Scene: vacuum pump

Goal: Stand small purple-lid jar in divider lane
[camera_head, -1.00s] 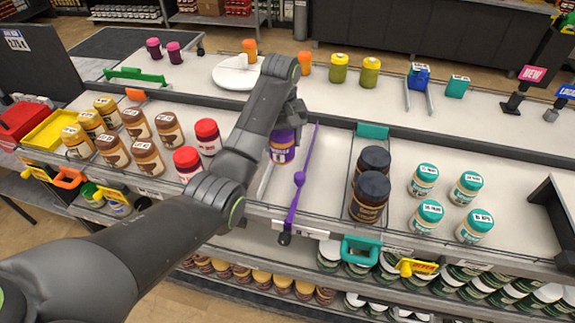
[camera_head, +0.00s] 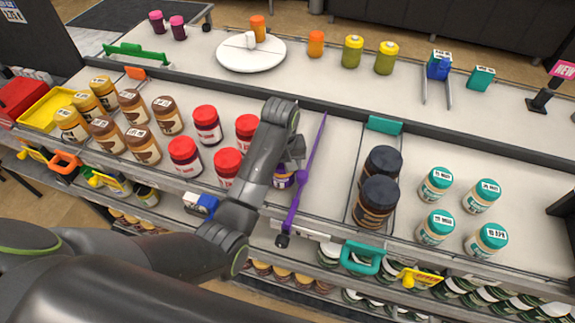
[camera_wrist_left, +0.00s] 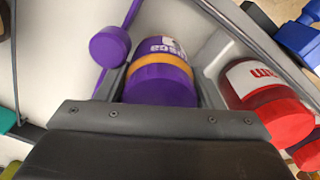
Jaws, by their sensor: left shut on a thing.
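The small purple-lid jar (camera_head: 283,179) is mostly hidden behind my left gripper (camera_head: 291,160) in the head view. The wrist view shows its purple lid and orange band (camera_wrist_left: 160,72) between the fingers of my left gripper (camera_wrist_left: 162,88), which is shut on it. The jar is in the lane just left of the purple divider (camera_head: 308,160), near the shelf front. The divider's round purple knob (camera_wrist_left: 110,46) is beside the jar in the wrist view. I cannot tell whether the jar's base touches the shelf. My right gripper is out of view.
Several red-lid jars (camera_head: 207,124) stand left of the lane, and one (camera_wrist_left: 268,100) is close to the gripper. Two dark-lid jars (camera_head: 377,201) stand right of the divider. The shelf just right of the divider is bare.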

